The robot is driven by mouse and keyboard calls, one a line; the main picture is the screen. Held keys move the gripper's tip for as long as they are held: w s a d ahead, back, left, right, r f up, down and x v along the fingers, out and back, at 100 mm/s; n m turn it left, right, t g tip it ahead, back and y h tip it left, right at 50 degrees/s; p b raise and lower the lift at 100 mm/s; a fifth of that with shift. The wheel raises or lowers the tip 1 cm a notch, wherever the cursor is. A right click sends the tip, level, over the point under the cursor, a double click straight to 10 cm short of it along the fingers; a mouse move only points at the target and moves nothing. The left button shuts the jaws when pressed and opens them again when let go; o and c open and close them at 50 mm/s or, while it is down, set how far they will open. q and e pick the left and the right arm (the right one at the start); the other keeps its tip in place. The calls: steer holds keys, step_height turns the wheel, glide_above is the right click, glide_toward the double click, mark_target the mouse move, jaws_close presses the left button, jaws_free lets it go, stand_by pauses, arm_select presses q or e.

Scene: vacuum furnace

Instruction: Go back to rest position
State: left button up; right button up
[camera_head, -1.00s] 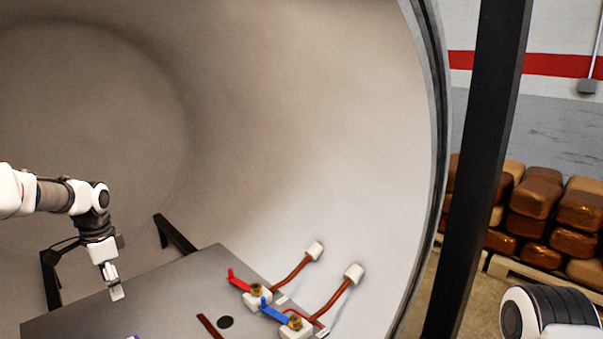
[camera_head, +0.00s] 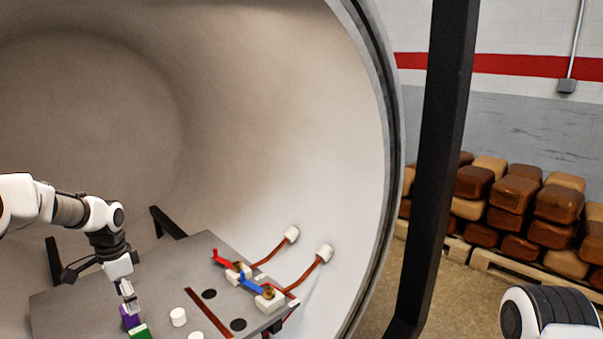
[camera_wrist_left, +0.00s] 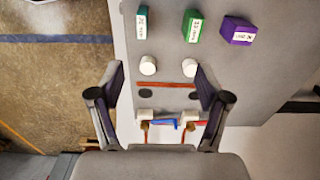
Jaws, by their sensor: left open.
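My left gripper (camera_head: 130,296) is open and empty above the grey table (camera_head: 75,318) inside the round furnace chamber. In the left wrist view its two fingers (camera_wrist_left: 160,88) are spread wide with nothing between them but the table below. A purple block (camera_head: 130,317) and a green block (camera_head: 140,332) are close to the gripper in the head view. The wrist view shows both, plus a teal block (camera_wrist_left: 141,22), all with white labels. My right arm shows only as a white and black part at the lower right; its gripper is out of view.
Two white cylinders, one of them here (camera_head: 178,317), stand on the table near dark round holes (camera_head: 209,294). A red-handled valve (camera_head: 222,259) and a blue-handled valve (camera_head: 252,284) sit at its right edge with copper pipes. A black post (camera_head: 436,160) stands beside the chamber opening.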

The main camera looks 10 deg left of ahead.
arm_select(q)
steer(key=shift+n, duration=0.3)
steer(key=d+f, duration=0.1)
steer(key=f, duration=0.1)
steer(key=d+f, duration=0.2)
steer(key=f, duration=0.1)
steer(key=d+f, duration=0.1)
steer(key=f, duration=0.2)
steer(key=shift+d, duration=0.15)
steer(key=s+d+f+n+h, duration=0.1)
steer(key=s+d+f+n, duration=0.1)
steer(key=s+d+f, duration=0.95)
steer(key=s+d+f+n, duration=0.2)
steer(key=s+f, duration=0.1)
steer(key=s, duration=0.4)
steer(key=s+d+f+n, duration=0.1)
steer(key=s+d+f, duration=0.15)
steer(key=s, duration=0.45)
steer(key=s+d+f+n, duration=0.2)
steer(key=s+f, duration=0.1)
steer(key=s, duration=0.4)
step_height(320, 180, down, 10)
steer(key=y+b, duration=0.1)
steer(key=b, duration=0.9)
steer(key=shift+s, duration=0.4)
arm_select(e)
step_height(320, 180, down, 10)
steer(key=shift+w+a+f, duration=0.15)
steer(key=shift+w+a, duration=0.05)
steer(key=shift+w, duration=0.1)
